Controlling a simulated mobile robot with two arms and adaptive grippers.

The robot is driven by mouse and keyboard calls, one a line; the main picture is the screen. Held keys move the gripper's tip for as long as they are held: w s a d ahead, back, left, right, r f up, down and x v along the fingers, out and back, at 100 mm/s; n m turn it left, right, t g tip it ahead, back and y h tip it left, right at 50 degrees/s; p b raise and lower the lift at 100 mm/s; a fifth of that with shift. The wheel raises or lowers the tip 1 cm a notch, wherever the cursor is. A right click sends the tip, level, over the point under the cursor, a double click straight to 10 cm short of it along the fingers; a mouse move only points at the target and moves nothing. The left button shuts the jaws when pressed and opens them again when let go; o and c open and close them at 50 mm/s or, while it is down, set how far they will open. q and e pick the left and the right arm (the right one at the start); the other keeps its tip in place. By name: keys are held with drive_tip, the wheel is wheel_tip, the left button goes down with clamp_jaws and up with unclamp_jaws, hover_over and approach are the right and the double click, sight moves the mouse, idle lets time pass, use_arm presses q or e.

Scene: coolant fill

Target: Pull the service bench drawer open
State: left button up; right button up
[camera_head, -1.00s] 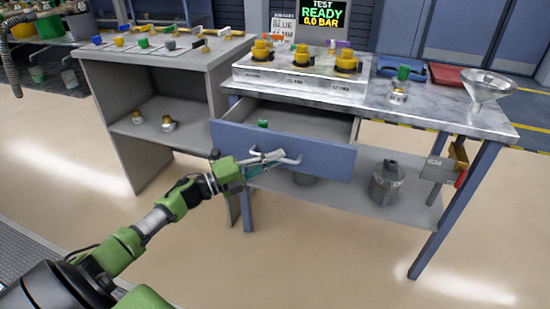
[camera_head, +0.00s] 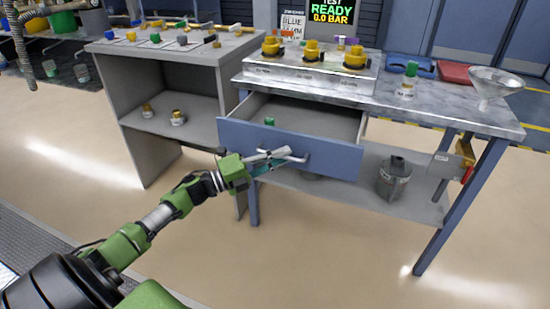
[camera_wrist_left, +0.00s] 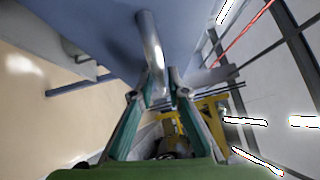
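The service bench (camera_head: 440,107) has a marbled grey top and blue legs. Its blue-fronted drawer (camera_head: 240,135) stands open, and I can see into it from above. A small green item (camera_head: 269,121) lies inside near the left of the front panel. My left gripper (camera_head: 278,158) is at the drawer's silver bar handle (camera_head: 299,157). In the left wrist view the handle (camera_wrist_left: 151,45) runs down between the two fingers (camera_wrist_left: 156,92), which are closed around it. My right gripper is out of view.
A grey shelf unit (camera_head: 140,80) stands left of the bench. On the bench are a block with yellow caps (camera_head: 305,82), a funnel (camera_head: 492,85) and blue and red trays. A grey canister (camera_head: 394,183) stands on the lower shelf. The floor in front is clear.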

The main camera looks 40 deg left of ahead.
use_arm(q)
drive_tip(key=v, duration=1.2)
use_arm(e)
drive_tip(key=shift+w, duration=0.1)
